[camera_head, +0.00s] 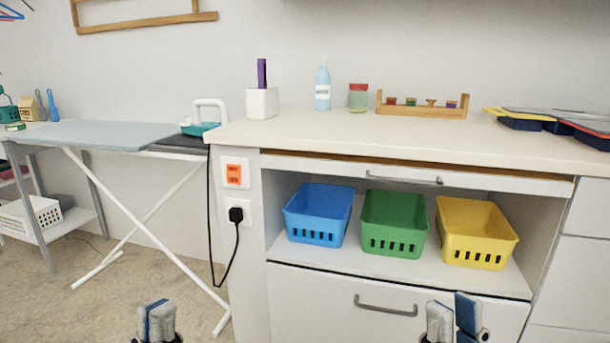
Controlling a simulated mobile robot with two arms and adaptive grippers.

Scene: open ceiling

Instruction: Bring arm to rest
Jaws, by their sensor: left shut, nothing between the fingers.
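My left gripper (157,322) shows at the bottom edge, left of the cabinet, over the floor in the picture. Its fingers are together and hold nothing. My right gripper (454,322) shows at the bottom edge in front of the lower drawer (330,302). Its two fingers stand slightly apart at the tips, with nothing seen between them. Both grippers point up in the picture, and the rest of both arms is out of view.
A cabinet with a white countertop (340,136) stands ahead. Its open shelf holds a blue basket (318,212), a green basket (394,222) and a yellow basket (476,230). An ironing board (95,134) with an iron (203,127) stands left. A black cord (211,220) hangs beside the cabinet.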

